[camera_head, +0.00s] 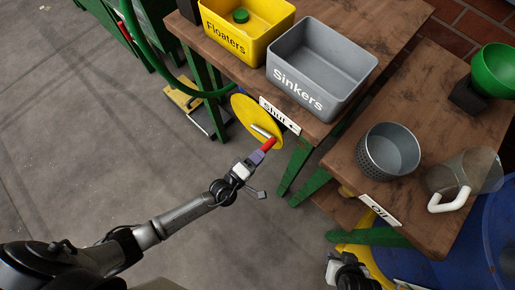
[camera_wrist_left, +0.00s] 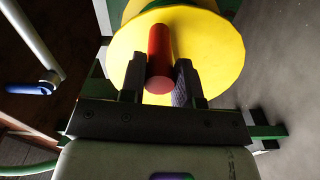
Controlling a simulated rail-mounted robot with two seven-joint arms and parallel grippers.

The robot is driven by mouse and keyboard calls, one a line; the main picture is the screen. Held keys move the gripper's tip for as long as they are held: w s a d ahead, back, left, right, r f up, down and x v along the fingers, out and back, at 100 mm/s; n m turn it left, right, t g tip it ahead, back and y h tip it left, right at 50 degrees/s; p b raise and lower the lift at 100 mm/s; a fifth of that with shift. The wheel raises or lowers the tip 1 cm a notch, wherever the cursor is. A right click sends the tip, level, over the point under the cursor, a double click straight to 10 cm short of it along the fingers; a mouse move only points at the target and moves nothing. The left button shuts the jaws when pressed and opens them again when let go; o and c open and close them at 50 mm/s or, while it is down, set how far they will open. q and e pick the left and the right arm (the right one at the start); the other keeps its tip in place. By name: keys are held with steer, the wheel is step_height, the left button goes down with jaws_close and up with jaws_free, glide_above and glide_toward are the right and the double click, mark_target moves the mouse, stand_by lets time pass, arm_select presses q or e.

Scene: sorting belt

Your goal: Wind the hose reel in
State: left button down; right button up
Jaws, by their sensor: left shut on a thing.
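The hose reel's yellow disc (camera_head: 243,110) stands at the table's front edge in the head view, below a "Shut" label (camera_head: 280,115). A red handle (camera_head: 268,144) sticks out from the disc, beside a short pale bar. My left gripper (camera_head: 262,151) is shut on the red handle. In the left wrist view, the fingers of the left gripper (camera_wrist_left: 160,72) lie on both sides of the red handle (camera_wrist_left: 159,50), with the yellow disc (camera_wrist_left: 215,50) behind. A green hose (camera_head: 180,82) curves from the upper left towards the reel. My right gripper (camera_head: 350,272) shows partly at the bottom; its fingers are unclear.
A yellow "Floaters" bin (camera_head: 226,38) holding a green piece and a grey "Sinkers" bin (camera_head: 318,95) stand on the table. A perforated metal cup (camera_head: 372,165), clear jug (camera_head: 470,170) and green funnel (camera_head: 494,70) are right. Open floor lies left.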

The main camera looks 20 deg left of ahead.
arm_select(q)
steer(key=shift+f, duration=0.1)
steer(key=c, duration=0.8)
jaws_free()
steer(key=shift+a, duration=0.15)
steer(key=shift+c, duration=0.2)
steer(key=shift+s+a, duration=0.1)
steer(key=shift+s, duration=0.45)
steer(key=p+v, duration=0.4)
steer(key=v, duration=0.8)
steer(key=shift+s+a, duration=0.2)
steer(key=shift+s, duration=0.1)
